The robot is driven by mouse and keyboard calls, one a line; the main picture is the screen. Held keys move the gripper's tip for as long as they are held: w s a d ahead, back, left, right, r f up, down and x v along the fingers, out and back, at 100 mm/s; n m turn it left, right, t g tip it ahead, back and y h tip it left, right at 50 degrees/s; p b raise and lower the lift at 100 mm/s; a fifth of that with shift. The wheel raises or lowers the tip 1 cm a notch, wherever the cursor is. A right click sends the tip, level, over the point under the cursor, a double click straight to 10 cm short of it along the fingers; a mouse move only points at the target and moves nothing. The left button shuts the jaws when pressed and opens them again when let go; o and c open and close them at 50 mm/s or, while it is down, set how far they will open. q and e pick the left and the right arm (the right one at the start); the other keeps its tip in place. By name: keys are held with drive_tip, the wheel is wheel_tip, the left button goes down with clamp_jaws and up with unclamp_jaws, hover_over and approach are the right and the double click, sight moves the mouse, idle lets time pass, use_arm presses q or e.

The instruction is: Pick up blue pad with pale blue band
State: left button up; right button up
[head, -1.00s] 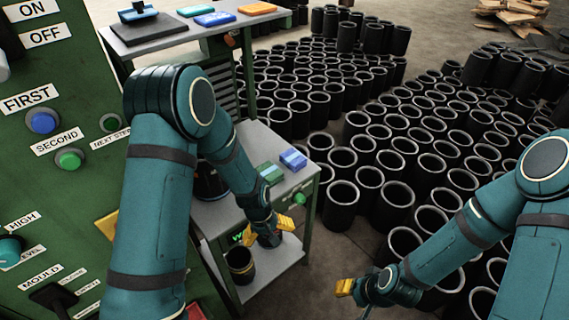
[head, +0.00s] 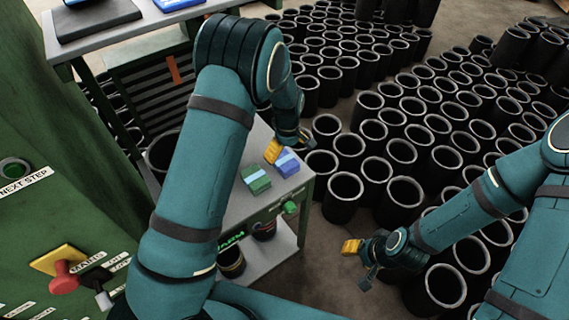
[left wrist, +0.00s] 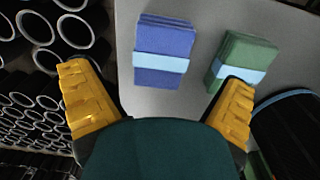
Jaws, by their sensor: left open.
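The blue pad with the pale blue band (head: 287,163) lies on the grey shelf of the green stand, near its right edge in the head view. It also shows in the left wrist view (left wrist: 163,52), ahead of the fingers and between their lines. My left gripper (head: 289,146) is at the far side of the pad in the head view; in the left wrist view its yellow fingers (left wrist: 158,105) are spread apart with nothing between them. My right gripper (head: 358,256) is out over the floor; its jaw gap cannot be made out.
A green pad with a pale blue band (head: 256,179) lies close beside the blue one. Black rubber sleeves (head: 403,193) crowd the floor right of the stand. The upper table (head: 110,30) stands at the back left. A green control panel (head: 50,230) is at left.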

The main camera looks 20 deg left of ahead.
sight(287, 162)
use_arm(q)
drive_tip(key=shift+s+f+b, duration=0.15)
drive_tip(key=shift+f+b, duration=0.2)
drive_tip(key=shift+f, duration=2.5)
drive_tip(key=c, duration=1.2)
